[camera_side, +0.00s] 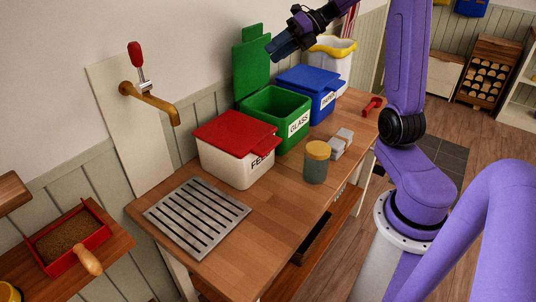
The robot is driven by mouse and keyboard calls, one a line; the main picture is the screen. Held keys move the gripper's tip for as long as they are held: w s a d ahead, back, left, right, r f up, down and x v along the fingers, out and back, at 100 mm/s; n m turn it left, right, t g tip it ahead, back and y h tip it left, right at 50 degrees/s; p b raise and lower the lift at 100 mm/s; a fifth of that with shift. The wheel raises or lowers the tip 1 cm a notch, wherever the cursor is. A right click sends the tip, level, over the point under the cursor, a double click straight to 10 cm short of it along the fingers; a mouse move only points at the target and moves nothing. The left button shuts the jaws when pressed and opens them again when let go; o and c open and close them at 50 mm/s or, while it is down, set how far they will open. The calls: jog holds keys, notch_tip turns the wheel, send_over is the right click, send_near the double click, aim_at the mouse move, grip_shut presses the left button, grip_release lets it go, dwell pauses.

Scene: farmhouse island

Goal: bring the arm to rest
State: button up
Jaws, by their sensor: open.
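My gripper (279,48) is raised in the air at the top of the view, over the row of bins. It is open, and I see nothing between its fingers. In the picture it overlaps the area between the raised green lid and the blue bin. My purple arm comes from the right side and reaches up out of the frame.
Below are a red-lidded bin (236,160), an open green GLASS bin (276,117), a blue-lidded bin (318,86) and a white-and-yellow bin (333,60). A yellow-lidded jar (316,165), grey blocks (338,147), a drain grate (197,215) and a red object (372,104) are on the wooden counter.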

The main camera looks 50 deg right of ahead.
jog(key=s+a+f+n+g+h, duration=0.2)
jog(key=s+a+f+n+g, duration=0.15)
jog(key=s+a+n, duration=0.45)
jog(key=s+a+f+n+g+h, duration=0.1)
jog(key=s+a+f+n+g, duration=0.3)
jog(key=a+n, duration=0.8)
jog(key=s+f+n+h, duration=0.2)
jog(key=s+n, duration=0.6)
jog(key=n, duration=0.7)
jog(key=s+f+n+h, duration=0.1)
jog(key=s+n+h, duration=0.3)
jog(key=s+n, duration=0.5)
jog(key=n+t, duration=0.1)
jog(key=n, duration=0.5)
jog(key=shift+s+a+f, duration=0.3)
jog(key=shift+a+f, duration=0.1)
